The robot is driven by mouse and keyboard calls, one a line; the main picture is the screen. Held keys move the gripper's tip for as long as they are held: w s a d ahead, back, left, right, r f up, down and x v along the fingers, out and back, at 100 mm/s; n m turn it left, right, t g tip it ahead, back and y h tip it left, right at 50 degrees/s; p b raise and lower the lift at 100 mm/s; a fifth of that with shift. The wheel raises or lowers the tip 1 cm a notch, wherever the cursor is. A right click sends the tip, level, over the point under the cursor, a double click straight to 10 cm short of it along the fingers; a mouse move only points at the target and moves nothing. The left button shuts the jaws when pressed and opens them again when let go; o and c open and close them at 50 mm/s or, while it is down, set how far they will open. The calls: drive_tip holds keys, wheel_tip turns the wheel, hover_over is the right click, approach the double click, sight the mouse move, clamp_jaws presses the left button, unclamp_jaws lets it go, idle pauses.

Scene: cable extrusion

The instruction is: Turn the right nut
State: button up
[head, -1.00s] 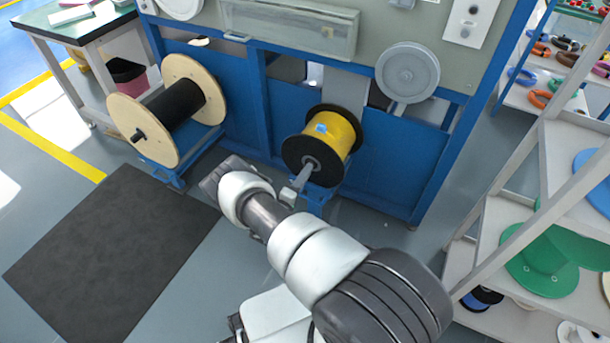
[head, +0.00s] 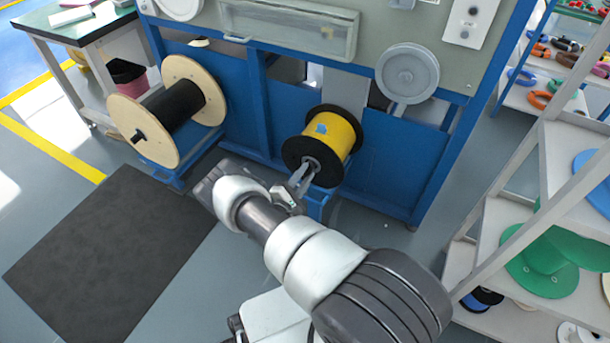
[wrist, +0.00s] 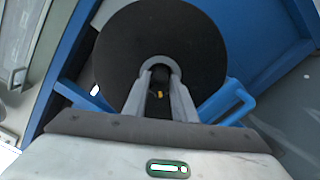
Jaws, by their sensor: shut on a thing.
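The right spool (head: 342,128) has black flanges and yellow cable, with a small blue patch on the cable. It sits low on the front of the blue machine. The right nut (head: 312,163) is a small grey piece at the centre of its near flange, mostly covered by my fingers. In the wrist view, the black flange (wrist: 130,40) fills the upper middle, and the nut (wrist: 160,63) shows as a grey rim around a dark centre. My gripper (head: 306,172) reaches the hub, its two grey fingers shut on the nut from both sides (wrist: 160,80).
A wooden-flanged spool (head: 185,72) with black cable sits to the left. Blue machine frame (head: 395,165) lies close to the right of the yellow spool. A grey shelf rack (head: 505,190) stands at the right. The floor with a dark mat (head: 110,250) is clear at left.

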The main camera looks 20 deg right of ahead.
drive_tip(key=shift+n, duration=0.3)
drive_tip(key=o, duration=1)
drive_tip(key=shift+o, duration=0.2)
drive_tip(key=p+v, duration=0.2)
drive_tip(key=v, duration=1.5)
drive_tip(key=shift+a, duration=0.2)
drive_tip(key=shift+s+f, duration=0.1)
drive_tip(key=shift+s, duration=0.05)
